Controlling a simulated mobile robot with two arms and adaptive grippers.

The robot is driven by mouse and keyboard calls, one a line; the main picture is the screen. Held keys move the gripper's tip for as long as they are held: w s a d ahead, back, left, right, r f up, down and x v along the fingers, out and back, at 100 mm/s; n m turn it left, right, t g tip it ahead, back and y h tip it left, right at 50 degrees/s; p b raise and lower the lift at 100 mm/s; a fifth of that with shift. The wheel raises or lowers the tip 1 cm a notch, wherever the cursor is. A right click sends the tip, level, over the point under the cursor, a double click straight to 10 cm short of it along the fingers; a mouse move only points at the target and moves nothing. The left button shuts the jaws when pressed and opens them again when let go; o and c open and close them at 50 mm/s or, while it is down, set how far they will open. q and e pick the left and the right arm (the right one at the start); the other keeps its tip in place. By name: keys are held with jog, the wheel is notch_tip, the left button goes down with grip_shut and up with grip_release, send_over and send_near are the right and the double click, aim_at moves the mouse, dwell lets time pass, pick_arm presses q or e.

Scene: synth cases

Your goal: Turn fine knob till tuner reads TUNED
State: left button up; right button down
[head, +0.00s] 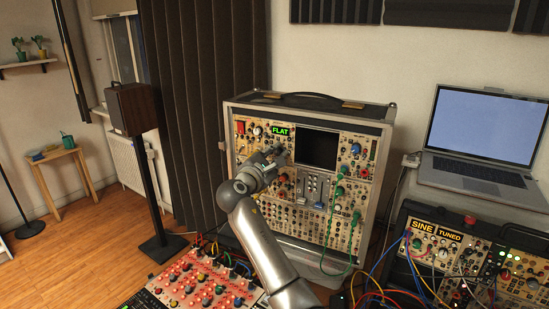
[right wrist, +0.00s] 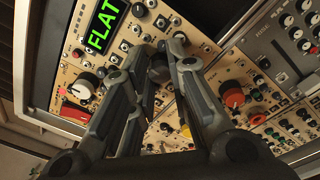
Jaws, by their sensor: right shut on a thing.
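The tuner display (head: 280,131) on the upright synth case reads FLAT in green letters. The same green FLAT shows large and tilted in the right wrist view (right wrist: 103,27). My right gripper (head: 275,158) is at the panel just below the display. In the right wrist view its fingers (right wrist: 158,54) are closed around a dark knob (right wrist: 158,70) beside the tuner display. The fingers partly hide the knob, and in the head view the gripper covers it. My left gripper is not in view.
Green patch cables (head: 355,222) hang at the case's right side. Other knobs crowd near the fingers, including a white one (right wrist: 85,85) and an orange-red one (right wrist: 234,98). A laptop (head: 480,135) stands right.

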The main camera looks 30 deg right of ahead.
jog(key=m+b, duration=0.4)
jog(key=m, duration=0.1)
jog(key=m+b, duration=0.2)
jog(key=b, duration=0.1)
jog(key=shift+f+m+h, duration=0.3)
jog(key=shift+f+m, duration=0.1)
jog(key=shift+r+m+b, duration=0.1)
jog(key=shift+m+b, duration=1.55)
jog(key=shift+m, duration=0.25)
jog(key=c, duration=1.5)
grip_release()
jog(key=shift+o, duration=0.8)
jog(key=shift+r, duration=0.15)
jog(key=shift+a, duration=0.1)
jog(key=v, duration=1.2)
